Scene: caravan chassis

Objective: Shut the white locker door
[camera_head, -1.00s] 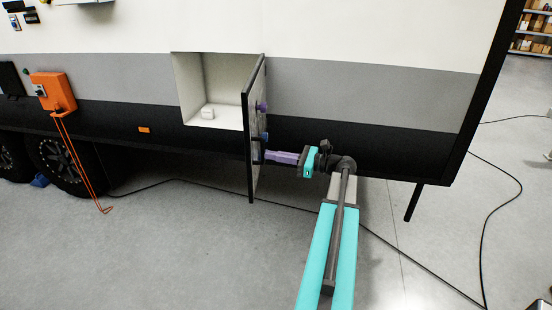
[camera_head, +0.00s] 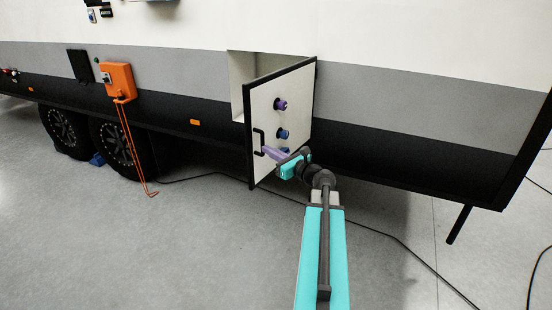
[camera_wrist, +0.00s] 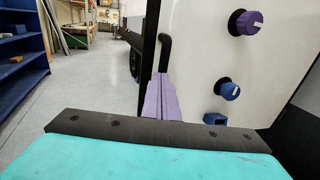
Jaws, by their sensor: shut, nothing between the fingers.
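The white locker door (camera_head: 291,105) has a black frame and stands open, swung out from the caravan side. Its face carries a purple knob (camera_head: 280,104), blue knobs and a black bar handle (camera_head: 258,142). The locker opening (camera_head: 237,80) shows partly behind the door. My gripper (camera_head: 268,151) has purple fingers, shut and empty, at the lower part of the door face near the handle. In the wrist view the fingers (camera_wrist: 162,98) reach up beside the black handle (camera_wrist: 164,50); I cannot tell whether they touch it or the door.
An orange box (camera_head: 117,80) with a hanging orange cord is on the caravan side to the left, above the wheels (camera_head: 112,145). A black cable (camera_head: 385,236) lies on the floor. The wrist view shows blue shelving (camera_wrist: 22,48) at left and clear floor.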

